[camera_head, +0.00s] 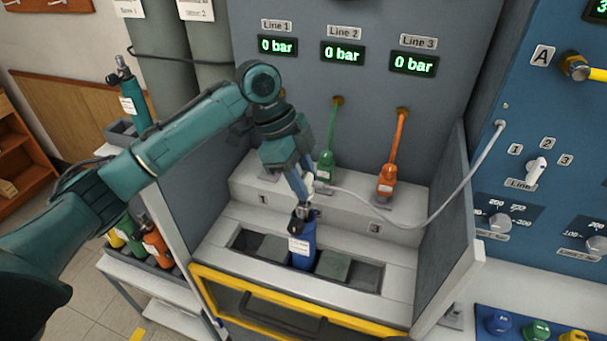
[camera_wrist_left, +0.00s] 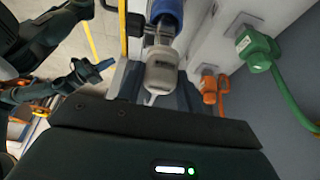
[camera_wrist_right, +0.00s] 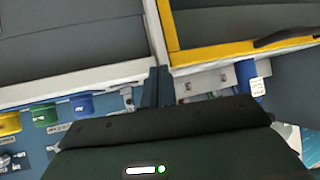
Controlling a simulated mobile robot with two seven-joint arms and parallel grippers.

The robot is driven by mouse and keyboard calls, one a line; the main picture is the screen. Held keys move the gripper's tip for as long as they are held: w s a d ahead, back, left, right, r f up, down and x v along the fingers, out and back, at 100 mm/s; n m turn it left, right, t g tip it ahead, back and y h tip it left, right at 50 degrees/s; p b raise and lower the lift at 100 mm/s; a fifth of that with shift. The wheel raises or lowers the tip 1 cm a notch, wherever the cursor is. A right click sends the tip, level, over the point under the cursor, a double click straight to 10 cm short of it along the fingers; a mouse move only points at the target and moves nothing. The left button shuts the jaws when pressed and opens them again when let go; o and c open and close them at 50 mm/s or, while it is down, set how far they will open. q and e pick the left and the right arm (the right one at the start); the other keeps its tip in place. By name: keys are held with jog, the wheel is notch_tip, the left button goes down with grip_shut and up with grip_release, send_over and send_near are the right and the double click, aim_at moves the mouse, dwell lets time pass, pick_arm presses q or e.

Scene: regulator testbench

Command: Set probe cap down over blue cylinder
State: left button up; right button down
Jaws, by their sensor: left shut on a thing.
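The blue cylinder (camera_head: 302,246), with a white label and a metal valve top, stands upright in a slot of the bench tray. My left gripper (camera_head: 305,193) is above it, shut on the white probe cap (camera_head: 309,185), whose pale cable runs right to the blue panel. In the left wrist view the probe cap (camera_wrist_left: 162,72) sits in line with the valve top of the blue cylinder (camera_wrist_left: 166,12); I cannot tell whether they touch. My right gripper (camera_wrist_right: 157,86) appears shut and empty in the right wrist view, where the blue cylinder (camera_wrist_right: 249,78) shows beyond it.
A green connector (camera_head: 326,167) and an orange connector (camera_head: 386,183) sit on the ledge behind the tray. Grey blocks (camera_head: 333,264) flank the cylinder. A yellow-framed door (camera_head: 255,305) is in front, and a side wall (camera_head: 447,235) stands at right. Other cylinders (camera_head: 155,245) sit in a rack at left.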

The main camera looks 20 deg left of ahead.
pick_arm(q)
jog(key=shift+f, duration=0.35)
jog(key=shift+f, duration=0.45)
jog(key=shift+f, duration=0.45)
jog(key=o, duration=1.1)
